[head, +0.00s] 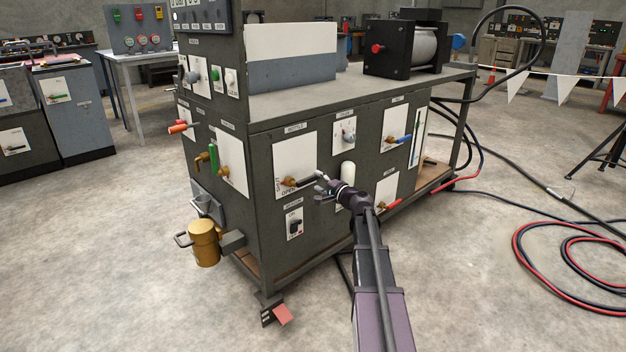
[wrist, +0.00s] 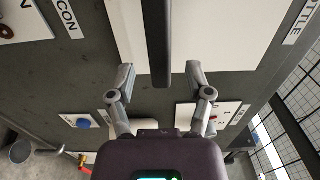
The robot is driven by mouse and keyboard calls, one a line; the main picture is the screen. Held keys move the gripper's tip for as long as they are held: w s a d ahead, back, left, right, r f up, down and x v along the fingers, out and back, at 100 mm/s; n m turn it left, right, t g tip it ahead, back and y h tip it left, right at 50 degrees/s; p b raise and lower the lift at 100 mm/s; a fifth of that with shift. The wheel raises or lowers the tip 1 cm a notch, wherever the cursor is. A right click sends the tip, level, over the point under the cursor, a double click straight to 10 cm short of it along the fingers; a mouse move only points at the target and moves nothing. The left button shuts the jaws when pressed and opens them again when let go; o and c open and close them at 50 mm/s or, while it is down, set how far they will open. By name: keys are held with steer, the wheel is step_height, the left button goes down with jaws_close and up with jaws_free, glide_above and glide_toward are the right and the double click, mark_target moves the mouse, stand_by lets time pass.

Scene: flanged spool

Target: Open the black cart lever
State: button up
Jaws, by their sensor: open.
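The black lever (head: 302,182) sits on a white panel (head: 294,158) on the cart's front, with a brass hub at its left end. It points right and slightly up in the head view, near small lettering at the panel's lower left. In the wrist view the black lever (wrist: 157,40) comes down from the top edge and its free end lies between my fingertips. My gripper (head: 324,182) is open at the lever's free end; in the wrist view my gripper (wrist: 160,75) shows a gap on both sides of the lever. Its depth relative to the fingertips is unclear.
The dark cart (head: 262,150) also carries a blue lever (head: 400,139), a red lever (head: 389,206), a green lever (head: 213,157) and a black switch (head: 294,224). A white cylinder (head: 347,171) stands out just beyond my gripper. A brass canister (head: 203,243) hangs at the left corner.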

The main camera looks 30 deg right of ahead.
mark_target(315, 179)
steer(key=shift+x, duration=1.55)
jaws_close()
